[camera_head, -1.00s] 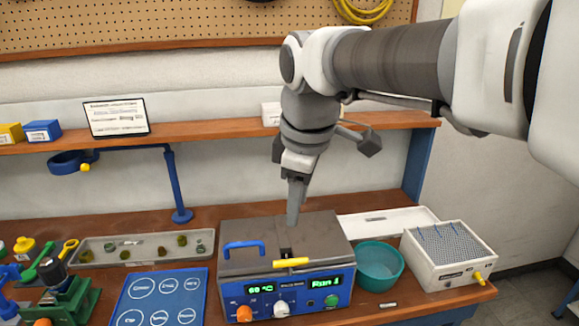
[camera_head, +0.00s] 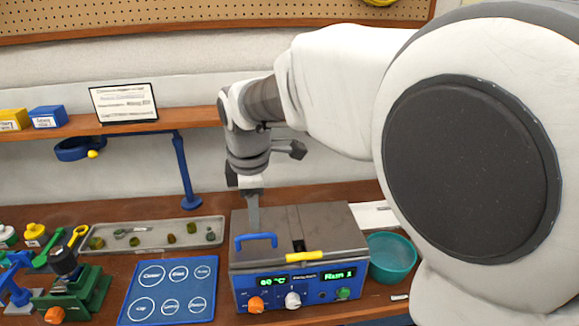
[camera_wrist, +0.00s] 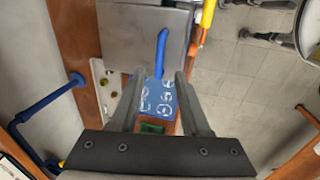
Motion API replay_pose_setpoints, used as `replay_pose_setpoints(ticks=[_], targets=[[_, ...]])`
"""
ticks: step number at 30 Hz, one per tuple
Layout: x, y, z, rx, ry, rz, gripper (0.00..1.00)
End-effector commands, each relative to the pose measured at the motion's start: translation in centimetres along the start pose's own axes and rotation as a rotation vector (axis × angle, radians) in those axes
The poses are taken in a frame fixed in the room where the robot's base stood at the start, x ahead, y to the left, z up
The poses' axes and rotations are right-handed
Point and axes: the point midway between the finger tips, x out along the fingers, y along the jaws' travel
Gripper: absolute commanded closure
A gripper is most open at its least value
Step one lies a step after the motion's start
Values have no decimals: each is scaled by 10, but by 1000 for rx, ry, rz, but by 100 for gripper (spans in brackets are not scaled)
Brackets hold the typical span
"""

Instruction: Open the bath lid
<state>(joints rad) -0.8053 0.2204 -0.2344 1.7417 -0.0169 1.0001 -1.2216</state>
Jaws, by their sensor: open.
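The bath (camera_head: 292,290) is a box with a blue front panel, lit displays and knobs. Its grey lid (camera_head: 277,222) lies flat and closed on top. A blue handle (camera_head: 256,240) stands on the lid's left front, and it also shows in the wrist view (camera_wrist: 162,48). A yellow handle (camera_head: 304,256) sits at the front, right of the blue one. My gripper (camera_head: 253,228) points down over the left part of the lid, just behind the blue handle in the head view. In the wrist view my open fingers (camera_wrist: 160,78) are empty, with the handle beyond their tips.
A teal bowl (camera_head: 391,258) stands right of the bath. A blue mat with white circles (camera_head: 170,290) and a grey tray of small parts (camera_head: 150,236) lie left. A blue stand (camera_head: 184,170) rises behind. My arm hides the bench's right side.

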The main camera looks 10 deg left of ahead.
Motion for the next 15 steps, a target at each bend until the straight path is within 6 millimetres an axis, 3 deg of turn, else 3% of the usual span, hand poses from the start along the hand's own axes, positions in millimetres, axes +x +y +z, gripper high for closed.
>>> replay_pose_setpoints(ticks=[6, 15], targets=[[44, -1, 1, 0, -3, -3, 53], [68, 0, 0, 0, -1, -1, 53]])
